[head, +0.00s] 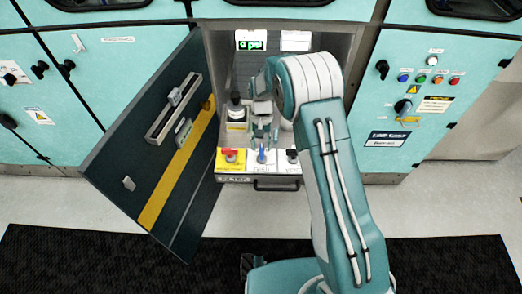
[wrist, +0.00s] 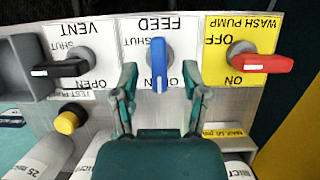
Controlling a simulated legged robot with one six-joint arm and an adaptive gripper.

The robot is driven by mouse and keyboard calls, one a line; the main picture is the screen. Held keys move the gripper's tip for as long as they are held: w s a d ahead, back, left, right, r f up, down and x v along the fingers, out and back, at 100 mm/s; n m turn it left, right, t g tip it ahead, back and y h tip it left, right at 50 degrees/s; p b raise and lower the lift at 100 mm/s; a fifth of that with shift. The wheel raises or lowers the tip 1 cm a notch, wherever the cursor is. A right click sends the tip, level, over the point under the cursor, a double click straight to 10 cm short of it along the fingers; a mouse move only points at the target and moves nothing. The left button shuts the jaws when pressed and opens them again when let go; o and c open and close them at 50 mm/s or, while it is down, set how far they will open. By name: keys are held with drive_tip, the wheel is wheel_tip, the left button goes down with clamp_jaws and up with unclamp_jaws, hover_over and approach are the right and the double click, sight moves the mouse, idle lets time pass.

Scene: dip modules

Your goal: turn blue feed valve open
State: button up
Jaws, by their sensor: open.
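The blue feed valve handle (wrist: 159,66) sits on a white panel marked FEED in the wrist view. It points straight down the picture, toward my gripper. It also shows in the head view (head: 262,154), in the middle of the valve row. My gripper (wrist: 160,84) is open, with one finger on each side of the handle's lower end and a gap on both sides. In the head view my gripper (head: 262,132) is just behind the valve row.
A red wash pump handle (wrist: 263,64) and a black vent handle (wrist: 60,69) flank the feed valve. A yellow-black knob (wrist: 70,118) and labelled bottles (wrist: 42,158) are close by. The dark cabinet door (head: 150,150) stands open at left.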

drive_tip(key=v, duration=0.9)
drive_tip(key=shift+r, duration=0.15)
drive_tip(key=s+d+r+t, duration=0.2)
drive_tip(key=s+d+r, duration=0.25)
drive_tip(key=r, duration=0.55)
drive_tip(key=s+d+r+t, duration=0.3)
drive_tip(key=s+r, duration=0.2)
drive_tip(key=r, duration=0.4)
drive_tip(key=s+d+r+t, duration=0.2)
drive_tip(key=s+d, duration=0.1)
drive_tip(key=s, duration=0.7)
drive_tip(key=s+d+r+t, duration=0.2)
drive_tip(key=s+d+t, duration=0.1)
drive_tip(key=s, duration=0.7)
drive_tip(key=shift+d+r, duration=0.2)
drive_tip(key=shift+d, duration=0.3)
